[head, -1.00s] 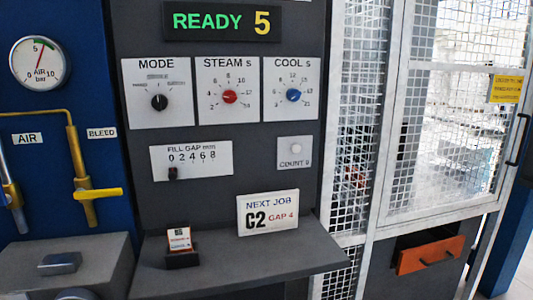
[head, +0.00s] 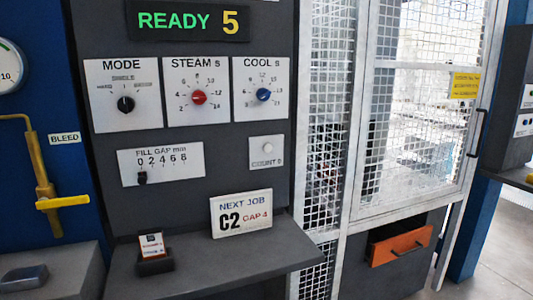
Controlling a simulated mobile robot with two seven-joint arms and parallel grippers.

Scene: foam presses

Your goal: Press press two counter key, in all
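The press panel (head: 220,128) is dark grey and faces me. Its display (head: 187,20) reads READY in green and 5 in yellow. The counter key (head: 267,144) is a small pale round button on a light plate, right of the fill gap scale, with a label below that seems to read COUNT 0. The panel's press number is not readable in view. Neither of my grippers shows in the head view.
Mode (head: 126,104), steam (head: 199,97) and cool (head: 263,95) knobs sit above the key. A NEXT JOB card (head: 241,214) and a small card holder (head: 154,260) stand on the shelf (head: 225,268). A mesh guard door (head: 420,110) and orange drawer (head: 399,243) are right.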

